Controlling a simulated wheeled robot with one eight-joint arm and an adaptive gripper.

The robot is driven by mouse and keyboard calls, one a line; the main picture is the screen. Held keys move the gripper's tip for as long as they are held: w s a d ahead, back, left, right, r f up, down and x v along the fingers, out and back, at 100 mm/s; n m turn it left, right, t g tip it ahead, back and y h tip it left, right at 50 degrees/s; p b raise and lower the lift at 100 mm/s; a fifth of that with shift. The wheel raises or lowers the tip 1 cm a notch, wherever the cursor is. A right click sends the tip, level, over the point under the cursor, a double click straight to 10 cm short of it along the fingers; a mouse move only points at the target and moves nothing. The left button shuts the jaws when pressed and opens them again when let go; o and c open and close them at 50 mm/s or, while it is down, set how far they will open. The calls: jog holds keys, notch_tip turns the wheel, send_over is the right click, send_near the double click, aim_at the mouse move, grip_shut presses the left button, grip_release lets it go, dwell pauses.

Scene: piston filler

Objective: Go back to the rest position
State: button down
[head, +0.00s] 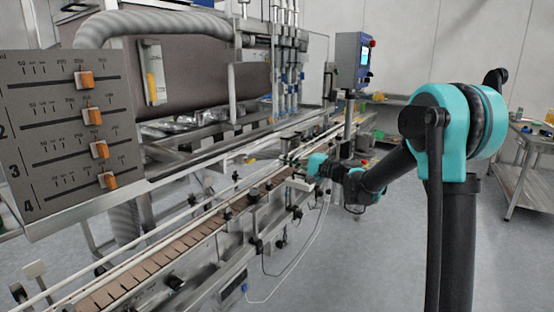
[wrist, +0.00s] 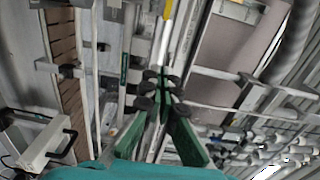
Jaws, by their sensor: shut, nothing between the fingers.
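My gripper (wrist: 160,92) shows in the wrist view with its green fingers closed together at the dark fingertips, nothing between them. In the head view my arm reaches from the right towards the conveyor, and the teal wrist end (head: 317,165) is beside the conveyor's far part. The fingers are too small to make out there. The conveyor (head: 185,240) runs from the lower left to the middle of the head view, and its brown slatted belt (wrist: 65,60) shows at the left of the wrist view.
A slider panel (head: 70,130) with orange knobs stands at the left. The filler's vertical nozzles (head: 288,65) and a blue control box (head: 354,62) stand behind the conveyor. A metal table (head: 525,175) is at the far right.

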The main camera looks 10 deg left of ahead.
jog(key=s+d+f+n+h, duration=0.1)
jog(key=s+d+f+h, duration=0.4)
jog(key=s+d+f, duration=0.4)
jog(key=s+d+f+n+g+h, duration=0.1)
jog(key=s+d+f+h, duration=0.5)
jog(key=s+d, duration=0.7)
jog(key=s+d+f+n+g+h, duration=0.1)
jog(key=s+d+f+n+h, duration=0.1)
jog(key=s+d+f+h, duration=0.4)
jog(key=s+d+f, duration=0.5)
jog(key=s+d, duration=0.1)
jog(key=d, duration=0.2)
jog(key=shift+d+f, duration=0.2)
jog(key=shift+f, duration=0.1)
